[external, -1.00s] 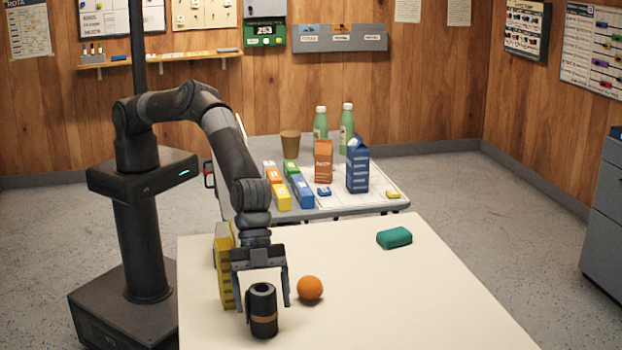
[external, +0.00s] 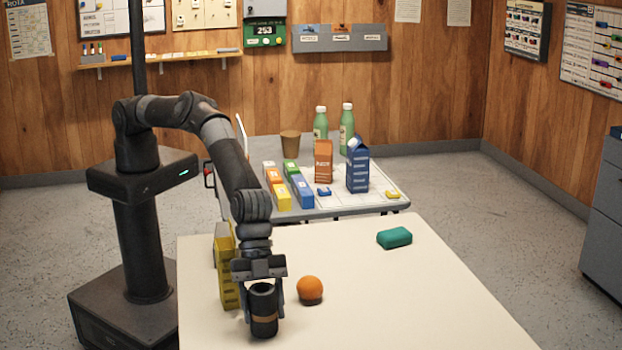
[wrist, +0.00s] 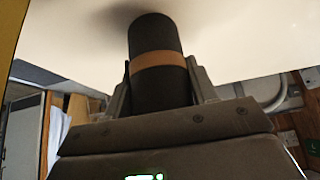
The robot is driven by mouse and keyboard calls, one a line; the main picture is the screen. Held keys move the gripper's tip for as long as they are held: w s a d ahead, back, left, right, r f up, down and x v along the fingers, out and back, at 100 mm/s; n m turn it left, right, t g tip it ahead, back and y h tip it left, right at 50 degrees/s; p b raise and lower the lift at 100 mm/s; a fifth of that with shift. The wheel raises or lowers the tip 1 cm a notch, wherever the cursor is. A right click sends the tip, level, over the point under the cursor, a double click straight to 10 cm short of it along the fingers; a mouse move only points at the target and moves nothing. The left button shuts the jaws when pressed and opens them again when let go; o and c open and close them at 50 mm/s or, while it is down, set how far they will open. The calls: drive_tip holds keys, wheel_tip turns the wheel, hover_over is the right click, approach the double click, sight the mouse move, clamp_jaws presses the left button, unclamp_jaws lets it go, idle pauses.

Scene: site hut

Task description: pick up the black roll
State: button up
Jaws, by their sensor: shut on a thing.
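The black roll (external: 264,326) stands upright on the cream table near its front left; a brown band runs around it. My gripper (external: 263,308) is lowered over it with one finger on each side, shut on it. In the wrist view the black roll (wrist: 158,95) with its tan band sits between the two fingers of my gripper (wrist: 160,95). I cannot tell for certain whether its base touches the table.
An orange ball (external: 310,288) lies just right of the roll. A yellow box (external: 226,270) stands close behind on the left. A teal block (external: 394,238) lies farther back. The cream table's right front (external: 420,310) is clear. A second table (external: 375,207) behind holds cartons and bottles.

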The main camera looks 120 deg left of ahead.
drive_tip(key=shift+c, duration=1.2)
